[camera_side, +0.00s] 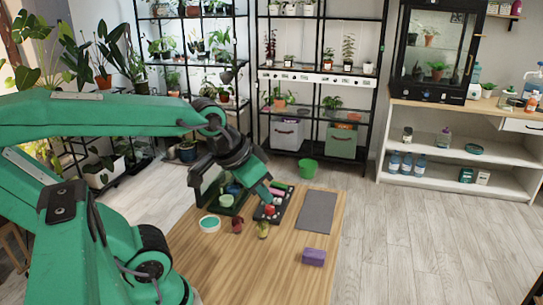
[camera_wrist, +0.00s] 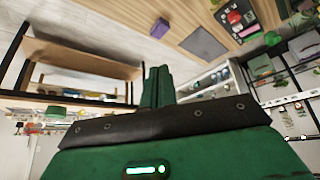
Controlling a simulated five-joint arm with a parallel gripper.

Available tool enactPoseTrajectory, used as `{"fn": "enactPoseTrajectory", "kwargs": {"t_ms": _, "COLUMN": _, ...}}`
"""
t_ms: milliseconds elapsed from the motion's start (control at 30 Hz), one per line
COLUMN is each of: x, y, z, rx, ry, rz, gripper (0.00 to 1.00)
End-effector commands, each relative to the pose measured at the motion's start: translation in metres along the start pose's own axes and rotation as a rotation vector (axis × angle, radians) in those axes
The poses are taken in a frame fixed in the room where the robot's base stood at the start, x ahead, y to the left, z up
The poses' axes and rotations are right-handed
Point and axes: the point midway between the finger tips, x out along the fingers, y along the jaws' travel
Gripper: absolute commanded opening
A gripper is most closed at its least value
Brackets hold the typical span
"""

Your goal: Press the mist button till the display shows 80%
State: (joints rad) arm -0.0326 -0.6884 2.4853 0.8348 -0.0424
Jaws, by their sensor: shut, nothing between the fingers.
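A dark panel (camera_side: 281,212) with small red, white and green parts lies on the wooden table, and it also shows at the top right of the wrist view (camera_wrist: 247,20). A red round part (camera_side: 270,210) on it looks like a button, but I cannot tell which part is the mist button. No display reading is legible. My gripper (camera_side: 267,199) is shut and empty, and in the side view its tips appear over or just beside the panel. In the wrist view its closed fingers (camera_wrist: 157,72) point away from the panel, so contact cannot be told.
A grey mat (camera_side: 317,212) and purple block (camera_side: 314,257) lie to the right. The table's front (camera_side: 250,280) is clear.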

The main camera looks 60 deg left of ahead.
Motion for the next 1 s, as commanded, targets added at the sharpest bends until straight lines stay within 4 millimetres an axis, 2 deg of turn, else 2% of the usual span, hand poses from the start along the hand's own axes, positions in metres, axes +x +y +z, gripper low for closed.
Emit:
{"fn": "enactPoseTrajectory", "kwargs": {"t_ms": 233, "x": -0.010, "y": 0.007, "z": 0.016, "rx": 0.072, "ry": -0.019, "rz": 0.016, "gripper": 0.00}}
{"fn": "enactPoseTrajectory", "kwargs": {"t_ms": 1000, "x": -0.010, "y": 0.007, "z": 0.016, "rx": 0.071, "ry": -0.019, "rz": 0.015, "gripper": 0.00}}
